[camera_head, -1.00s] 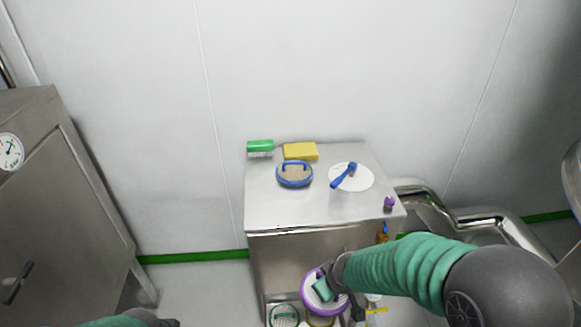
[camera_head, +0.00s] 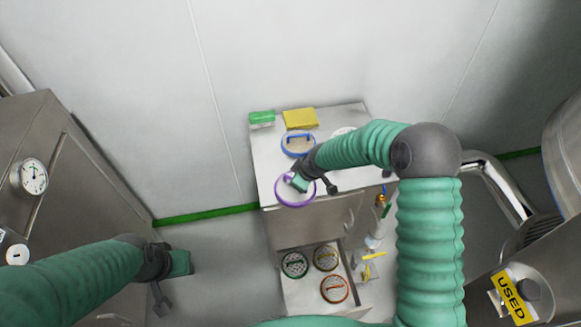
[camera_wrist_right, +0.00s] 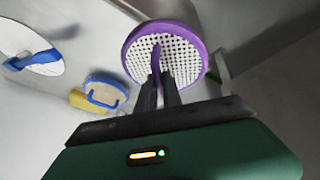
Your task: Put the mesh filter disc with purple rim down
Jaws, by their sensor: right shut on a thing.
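The mesh filter disc with purple rim (camera_head: 280,202) is in my right gripper (camera_head: 299,182), at the front left edge of the steel cabinet top (camera_head: 345,190). In the right wrist view the disc (camera_wrist_right: 190,48) shows its white perforated face, and the two fingers (camera_wrist_right: 158,88) are shut on its purple handle. I cannot tell whether the disc touches the top. My left gripper (camera_head: 182,263) is low at the left, away from the cabinet; its jaws are not clear.
A blue-rimmed disc (camera_head: 298,153), yellow sponge (camera_head: 300,118) and green brush (camera_head: 262,117) sit on the cabinet top. Below, an open drawer holds green-rimmed (camera_head: 294,265), yellow-rimmed (camera_head: 326,258) and red-rimmed (camera_head: 335,289) discs. My right arm partly hides a white round plate (camera_head: 343,131).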

